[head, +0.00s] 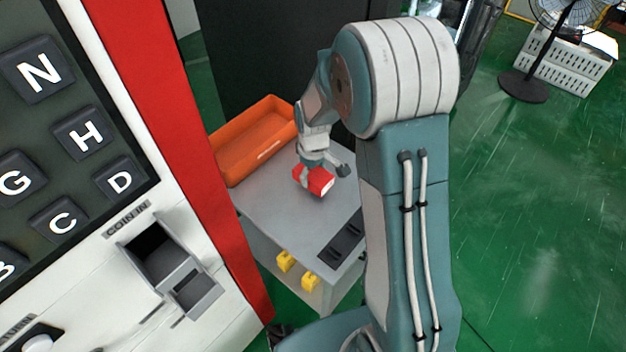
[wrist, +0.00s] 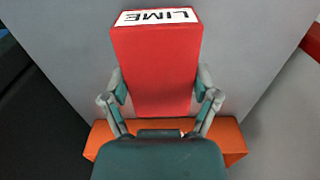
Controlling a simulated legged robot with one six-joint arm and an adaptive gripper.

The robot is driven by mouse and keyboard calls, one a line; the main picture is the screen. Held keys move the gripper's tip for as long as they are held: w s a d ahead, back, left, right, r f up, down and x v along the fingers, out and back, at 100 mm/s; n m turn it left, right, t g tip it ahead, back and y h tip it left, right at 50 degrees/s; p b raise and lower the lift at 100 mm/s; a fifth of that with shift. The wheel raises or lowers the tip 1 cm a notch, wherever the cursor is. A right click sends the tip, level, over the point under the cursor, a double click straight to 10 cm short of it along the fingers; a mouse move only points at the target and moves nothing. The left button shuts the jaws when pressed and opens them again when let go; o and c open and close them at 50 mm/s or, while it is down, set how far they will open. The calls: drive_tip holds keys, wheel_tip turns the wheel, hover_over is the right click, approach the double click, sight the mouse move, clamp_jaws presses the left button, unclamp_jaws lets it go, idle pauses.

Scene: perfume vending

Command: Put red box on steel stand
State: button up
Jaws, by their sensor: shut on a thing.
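The red box (head: 316,180) has a white label end; in the wrist view the box (wrist: 156,72) shows lettering that appears to read LIME. My gripper (head: 312,172) is shut on it, with one finger on each side in the wrist view (wrist: 160,98). The steel stand (head: 275,205) is a grey, flat-topped cabinet, and the box is over the middle of its top. I cannot tell whether the box touches the top or hangs just above it. My arm hides the stand's right side.
An orange bin (head: 248,150) sits at the back left of the stand top. A dark tray-like panel (head: 342,240) is at its front right. Yellow tags (head: 286,261) are on the front. A red-and-white vending machine (head: 185,150) stands close on the left. Green floor (head: 535,200) is open at right.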

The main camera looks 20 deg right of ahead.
sight(314, 181)
drive_tip(key=shift+d+f, duration=0.15)
drive_tip(key=shift+f, duration=0.55)
drive_tip(key=shift+d+f, duration=0.1)
drive_tip(key=shift+f, duration=0.6)
drive_tip(key=shift+a+f, duration=0.1)
drive_tip(key=shift+f, duration=0.05)
drive_tip(key=o, duration=1)
drive_tip(key=shift+o, duration=0.2)
wheel_tip(314, 181, up, 12)
drive_tip(key=shift+r, duration=0.2)
drive_tip(key=s+r+m+t, duration=0.2)
drive_tip(key=s+r, duration=0.5)
drive_tip(key=s, duration=0.4)
drive_tip(key=s+r+m+t, duration=0.3)
drive_tip(key=s+r, duration=0.5)
drive_tip(key=s, duration=0.3)
drive_tip(key=shift+s+m+t, duration=0.15)
drive_tip(key=shift+m+t, duration=0.15)
drive_tip(key=shift+m, duration=0.6)
